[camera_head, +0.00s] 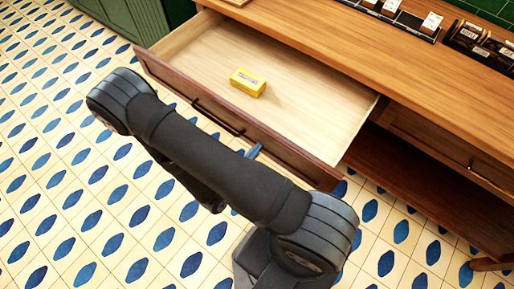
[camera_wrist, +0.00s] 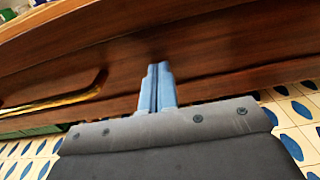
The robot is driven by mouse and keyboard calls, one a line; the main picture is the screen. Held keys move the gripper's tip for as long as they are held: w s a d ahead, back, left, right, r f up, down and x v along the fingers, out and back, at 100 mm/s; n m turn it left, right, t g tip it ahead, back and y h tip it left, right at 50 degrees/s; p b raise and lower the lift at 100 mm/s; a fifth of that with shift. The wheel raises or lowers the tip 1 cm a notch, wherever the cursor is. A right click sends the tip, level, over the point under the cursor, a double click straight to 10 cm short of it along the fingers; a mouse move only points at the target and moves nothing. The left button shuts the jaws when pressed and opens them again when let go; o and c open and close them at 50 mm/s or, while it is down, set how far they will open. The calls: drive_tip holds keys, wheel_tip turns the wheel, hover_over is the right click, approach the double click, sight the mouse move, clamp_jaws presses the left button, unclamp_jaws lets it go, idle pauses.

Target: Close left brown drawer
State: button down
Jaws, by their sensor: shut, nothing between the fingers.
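The left brown drawer (camera_head: 165,77) is pulled far out from the wooden counter in the head view. Its pale inside shows, with a small yellow box (camera_head: 248,82) lying in it. My gripper (camera_head: 254,151) is at the drawer's front, right of its handle (camera_head: 215,117), partly hidden by my arm. In the wrist view my gripper's blue fingers (camera_wrist: 157,88) are together and empty, pointing at the dark brown drawer front (camera_wrist: 215,70). The brass handle (camera_wrist: 60,101) is to their left. I cannot tell if the fingertips touch the wood.
The wooden counter (camera_head: 330,40) carries a rack of small labelled items (camera_head: 395,14) at the back right. A second drawer (camera_head: 450,150) at the right is shut, above an open shelf. A green cabinet (camera_head: 105,38) stands at the upper left.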

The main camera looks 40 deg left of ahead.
drive_tip(key=shift+w, duration=0.3)
drive_tip(key=w, duration=3.7)
drive_tip(key=shift+w, duration=0.1)
drive_tip(key=shift+w+r, duration=0.1)
drive_tip(key=shift+w, duration=0.35)
drive_tip(key=shift+w+d, duration=0.1)
hover_over(295, 112)
